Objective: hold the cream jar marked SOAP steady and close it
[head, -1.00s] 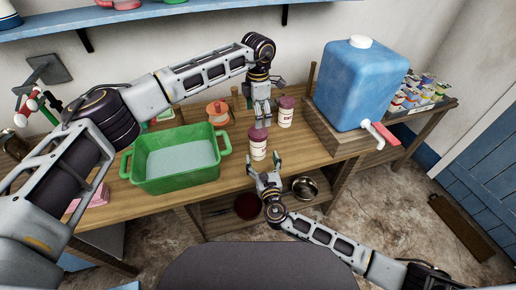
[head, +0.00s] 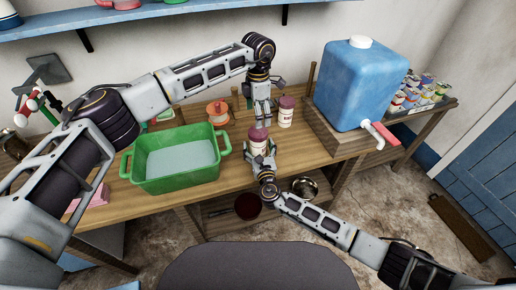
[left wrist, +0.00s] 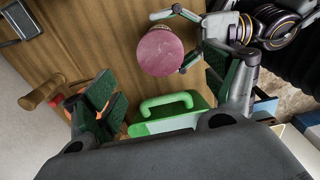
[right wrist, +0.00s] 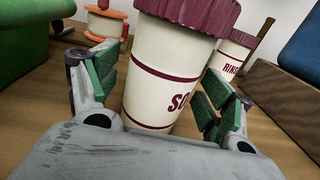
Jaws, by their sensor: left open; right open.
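The cream jar marked SOAP (head: 258,147) stands upright on the wooden bench with a maroon lid (head: 259,134) on top. I cannot tell how tight the lid is. In the right wrist view the jar (right wrist: 165,75) stands between the fingers of my right gripper (right wrist: 163,85), which is open, with "SO" showing. The right gripper (head: 262,158) reaches it from the front in the head view. My left gripper (head: 262,122) is open and empty, pointing down above and just behind the jar. In the left wrist view the round lid (left wrist: 160,52) shows from above.
A similar jar marked RINSE (head: 286,112) stands behind to the right. A green tub (head: 178,184) with pale contents is left of the jar. An orange spool (head: 218,112) stands behind. A blue water container (head: 358,85) with a tap stands at the right.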

